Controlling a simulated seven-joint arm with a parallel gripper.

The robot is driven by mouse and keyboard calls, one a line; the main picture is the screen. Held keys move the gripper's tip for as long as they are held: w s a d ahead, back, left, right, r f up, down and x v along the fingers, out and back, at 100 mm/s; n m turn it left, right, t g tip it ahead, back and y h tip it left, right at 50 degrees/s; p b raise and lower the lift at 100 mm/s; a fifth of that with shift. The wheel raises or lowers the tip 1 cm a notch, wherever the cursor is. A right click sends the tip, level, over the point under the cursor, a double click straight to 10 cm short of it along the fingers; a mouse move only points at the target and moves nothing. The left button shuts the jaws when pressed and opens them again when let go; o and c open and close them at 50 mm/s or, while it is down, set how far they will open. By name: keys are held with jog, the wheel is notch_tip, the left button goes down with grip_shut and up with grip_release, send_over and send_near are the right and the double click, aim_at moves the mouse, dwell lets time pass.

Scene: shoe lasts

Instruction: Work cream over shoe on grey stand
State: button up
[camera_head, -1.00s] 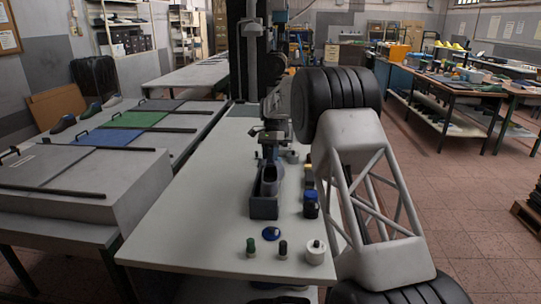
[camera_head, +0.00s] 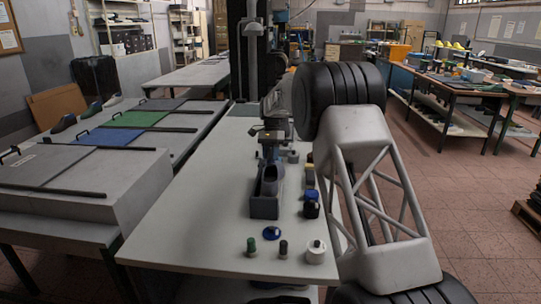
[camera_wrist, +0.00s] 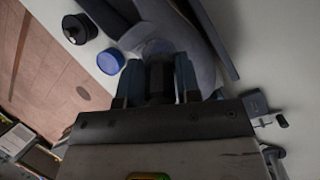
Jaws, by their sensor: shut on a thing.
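The grey stand (camera_head: 264,208) is on the near half of the white table, with a dark grey-blue shoe (camera_head: 266,186) on it. The shoe also shows in the wrist view (camera_wrist: 198,28), running up from the fingers. My gripper (camera_head: 270,150) is above the far end of the shoe, pointing down. In the wrist view, its two blue-grey fingers (camera_wrist: 158,80) are shut on a dark-handled tool (camera_wrist: 158,78). A rounded grey end of the tool seems to show at the shoe. I cannot tell whether it touches the shoe.
A blue disc (camera_head: 271,233), green-topped bottle (camera_head: 251,246), dark bottle (camera_head: 283,249) and white jar (camera_head: 315,252) are at the near edge. The table left of the stand is clear.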

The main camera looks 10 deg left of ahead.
jog(key=shift+w, duration=0.1)
jog(key=shift+w+d+f, duration=0.15)
jog(key=shift+w+f, duration=0.2)
jog(key=shift+w, duration=0.2)
jog(key=shift+w, duration=0.15)
jog(key=shift+w+d+f, duration=0.2)
jog(key=shift+w+f, duration=0.05)
jog(key=shift+w, duration=0.35)
jog(key=shift+w, duration=0.1)
jog(key=shift+w+d+f, duration=0.15)
jog(key=shift+w+f, duration=0.2)
jog(key=shift+w, duration=0.2)
jog(key=shift+w, duration=0.15)
jog(key=shift+w+d+f, duration=0.15)
jog(key=shift+w+f, duration=0.05)
jog(key=shift+w, duration=0.5)
